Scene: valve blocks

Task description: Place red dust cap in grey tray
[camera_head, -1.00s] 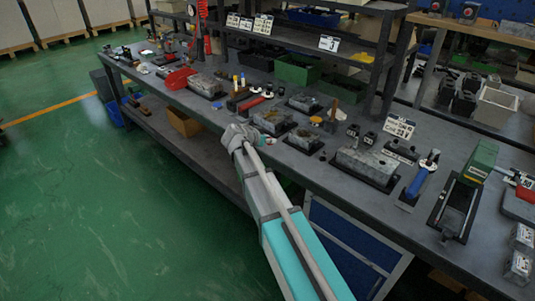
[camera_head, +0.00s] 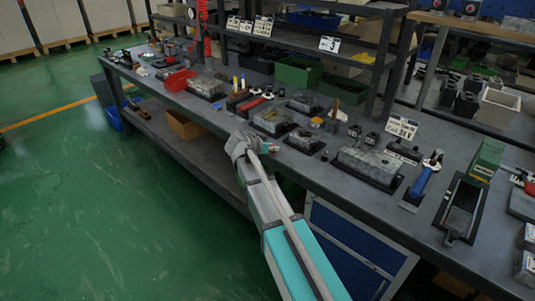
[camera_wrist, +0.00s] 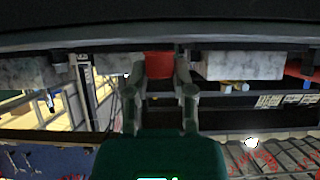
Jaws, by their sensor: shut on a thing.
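The red dust cap (camera_wrist: 159,65) is between the fingertips of my gripper (camera_wrist: 159,72) in the wrist view. My gripper is shut on it. In the head view my gripper (camera_head: 268,149) is at the front edge of the workbench, in front of the valve blocks, partly hidden by my wrist. The cap cannot be made out clearly there. I cannot tell which item on the bench is the grey tray.
Grey valve blocks (camera_head: 272,120) on dark bases line the workbench (camera_head: 330,175). A larger block (camera_head: 368,164) stands to the right, near a blue-handled tool (camera_head: 421,182) and a green device (camera_head: 484,163). A red bin (camera_head: 179,80) is left. Shelves rise behind.

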